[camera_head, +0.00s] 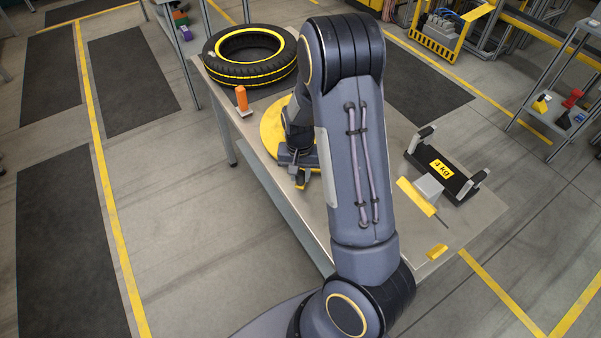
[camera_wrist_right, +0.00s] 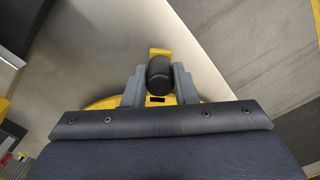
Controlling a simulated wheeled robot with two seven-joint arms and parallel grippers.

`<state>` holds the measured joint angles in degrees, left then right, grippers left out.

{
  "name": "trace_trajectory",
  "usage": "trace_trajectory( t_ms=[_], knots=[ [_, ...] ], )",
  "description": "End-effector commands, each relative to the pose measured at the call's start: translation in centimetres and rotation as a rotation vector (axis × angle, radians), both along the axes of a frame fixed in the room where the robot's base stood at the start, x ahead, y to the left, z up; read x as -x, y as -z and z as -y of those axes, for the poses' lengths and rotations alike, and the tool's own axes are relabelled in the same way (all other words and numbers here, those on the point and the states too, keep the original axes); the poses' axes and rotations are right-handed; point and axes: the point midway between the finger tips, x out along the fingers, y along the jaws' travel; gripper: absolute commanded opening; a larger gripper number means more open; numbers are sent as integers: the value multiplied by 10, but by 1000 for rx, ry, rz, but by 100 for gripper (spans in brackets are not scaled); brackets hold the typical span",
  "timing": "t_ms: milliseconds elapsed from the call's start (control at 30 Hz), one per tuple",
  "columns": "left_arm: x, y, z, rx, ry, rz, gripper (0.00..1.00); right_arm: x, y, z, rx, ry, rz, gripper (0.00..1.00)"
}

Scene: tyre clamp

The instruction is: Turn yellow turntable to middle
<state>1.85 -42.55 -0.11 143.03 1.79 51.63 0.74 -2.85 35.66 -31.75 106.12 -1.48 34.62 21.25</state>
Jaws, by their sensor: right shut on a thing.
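The yellow turntable (camera_head: 270,132) lies on the grey table, mostly hidden behind my right arm; its edge also shows in the wrist view (camera_wrist_right: 100,103). My right gripper (camera_head: 299,176) is low over the turntable's near side. In the wrist view my right gripper's fingers (camera_wrist_right: 159,88) stand on both sides of a black rounded handle (camera_wrist_right: 159,72), shut on it. A yellow tab (camera_wrist_right: 160,51) shows just beyond the handle. My left gripper is not in view.
A black tyre with yellow rings (camera_head: 250,55) lies at the table's far left. A black 4 kg holder (camera_head: 443,170) and a yellow-and-grey tool (camera_head: 428,190) are on the right. The table's front left is clear.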

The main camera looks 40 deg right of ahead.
Motion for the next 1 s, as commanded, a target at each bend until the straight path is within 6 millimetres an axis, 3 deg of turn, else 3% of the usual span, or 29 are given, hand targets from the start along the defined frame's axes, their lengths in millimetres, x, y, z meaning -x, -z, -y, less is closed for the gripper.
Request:
trace_trajectory(
  t_ms=[167,367,700,1000],
  knots=[
    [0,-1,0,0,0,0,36,-9,-1,-7,0,42,0,0],
    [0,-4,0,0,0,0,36,-34,-1,-23,2,153,1,0],
    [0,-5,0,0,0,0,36,-100,0,-48,2,440,2,0],
    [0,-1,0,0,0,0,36,-151,1,-54,1,651,3,0]
  ],
)
